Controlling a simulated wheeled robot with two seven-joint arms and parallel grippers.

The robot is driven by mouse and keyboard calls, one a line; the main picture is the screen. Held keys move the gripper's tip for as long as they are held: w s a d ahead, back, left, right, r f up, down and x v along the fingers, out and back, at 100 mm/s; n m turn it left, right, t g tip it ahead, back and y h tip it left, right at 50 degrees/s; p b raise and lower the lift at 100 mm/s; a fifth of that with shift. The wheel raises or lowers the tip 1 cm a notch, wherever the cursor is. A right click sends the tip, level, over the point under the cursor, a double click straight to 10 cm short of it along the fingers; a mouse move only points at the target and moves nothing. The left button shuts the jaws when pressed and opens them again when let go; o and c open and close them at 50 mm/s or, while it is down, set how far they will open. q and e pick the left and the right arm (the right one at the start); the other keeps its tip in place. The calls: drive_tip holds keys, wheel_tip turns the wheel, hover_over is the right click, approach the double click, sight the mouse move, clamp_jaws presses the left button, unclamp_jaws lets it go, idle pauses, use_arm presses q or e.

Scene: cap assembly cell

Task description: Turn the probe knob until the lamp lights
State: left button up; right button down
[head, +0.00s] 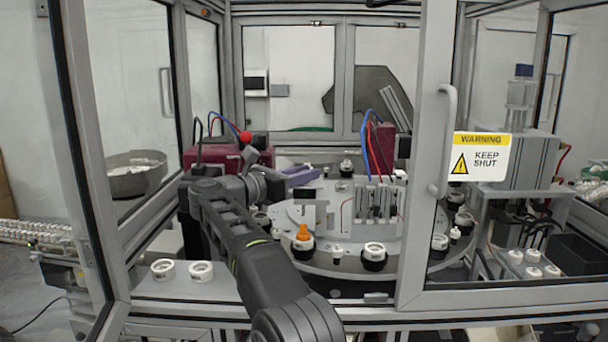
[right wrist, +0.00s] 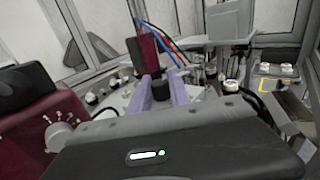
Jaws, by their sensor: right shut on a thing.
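The maroon probe box (head: 190,157) stands at the left of the cell. In the right wrist view the box's numbered face (right wrist: 30,135) shows at the left, with the grey probe knob (right wrist: 58,134) beside the dark gripper body. My left gripper is not in view.
A round turntable (head: 330,262) with several caps and an orange-topped piece (head: 303,234) lies to the right. Purple prongs (head: 298,172) show near the gripper. Two white rings (head: 162,268) sit at the front left. A door frame (head: 428,150) stands at the right.

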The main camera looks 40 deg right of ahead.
drive_tip(key=shift+r, duration=0.1)
idle(0.3)
drive_tip(key=c, duration=1.2)
unclamp_jaws()
drive_tip(key=shift+a+f+b, duration=0.2)
drive_tip(key=shift+a+b, duration=0.1)
drive_tip(key=shift+a, duration=0.25)
drive_tip(key=a+b, duration=0.1)
drive_tip(key=a, duration=0.5)
drive_tip(key=shift+s+a, duration=0.3)
drive_tip(key=shift+s, duration=0.05)
drive_tip(key=shift+r, duration=0.1)
